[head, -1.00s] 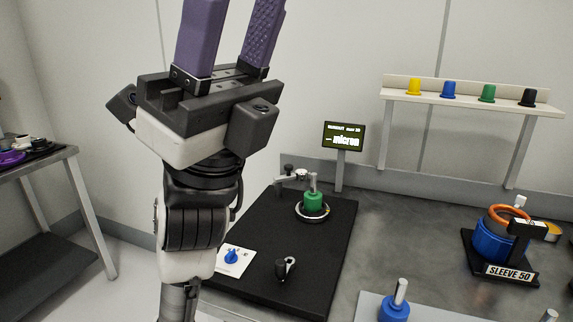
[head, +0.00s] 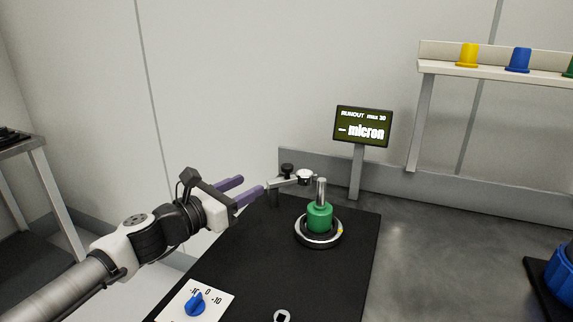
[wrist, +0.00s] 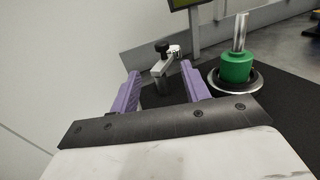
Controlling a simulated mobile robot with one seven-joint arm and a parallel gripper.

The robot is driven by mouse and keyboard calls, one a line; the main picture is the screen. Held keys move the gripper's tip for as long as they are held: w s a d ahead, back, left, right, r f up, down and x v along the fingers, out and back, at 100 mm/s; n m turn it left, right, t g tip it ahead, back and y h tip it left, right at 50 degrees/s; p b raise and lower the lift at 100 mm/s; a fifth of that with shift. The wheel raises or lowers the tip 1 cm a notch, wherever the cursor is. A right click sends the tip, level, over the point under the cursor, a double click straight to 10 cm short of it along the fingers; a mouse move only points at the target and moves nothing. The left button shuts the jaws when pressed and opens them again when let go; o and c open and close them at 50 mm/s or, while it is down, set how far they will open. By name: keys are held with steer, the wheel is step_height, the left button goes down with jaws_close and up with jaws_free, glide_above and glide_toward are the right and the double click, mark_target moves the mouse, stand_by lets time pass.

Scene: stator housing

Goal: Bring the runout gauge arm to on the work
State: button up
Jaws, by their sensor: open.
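The runout gauge arm (head: 288,181) stands at the back left of the black plate, with a black knob on its post and a round dial at its right end. The dial is close to the steel shaft of the green work (head: 319,217); I cannot tell whether they touch. The work sits upright in a ring chuck (head: 336,238). My gripper (head: 252,188) is open, just left of the gauge post. In the wrist view the gauge arm's black knob and post (wrist: 162,62) show beyond and between the purple fingers (wrist: 158,92), with nothing held.
The runout display (head: 363,127) reads "-- micron" on its stand behind the plate. A blue dial knob (head: 195,303) on a white card and a small ringed part (head: 282,316) are at the front. A shelf (head: 500,70) holds coloured cups. The black plate's middle (head: 270,255) is clear.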

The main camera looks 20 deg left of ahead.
mark_target(283, 168)
steer(key=p+x, duration=0.1)
steer(key=x, duration=1.2)
steer(key=shift+w+d+r, duration=0.15)
steer(key=shift+w+d, duration=0.05)
steer(key=shift+w, duration=0.05)
jaws_close()
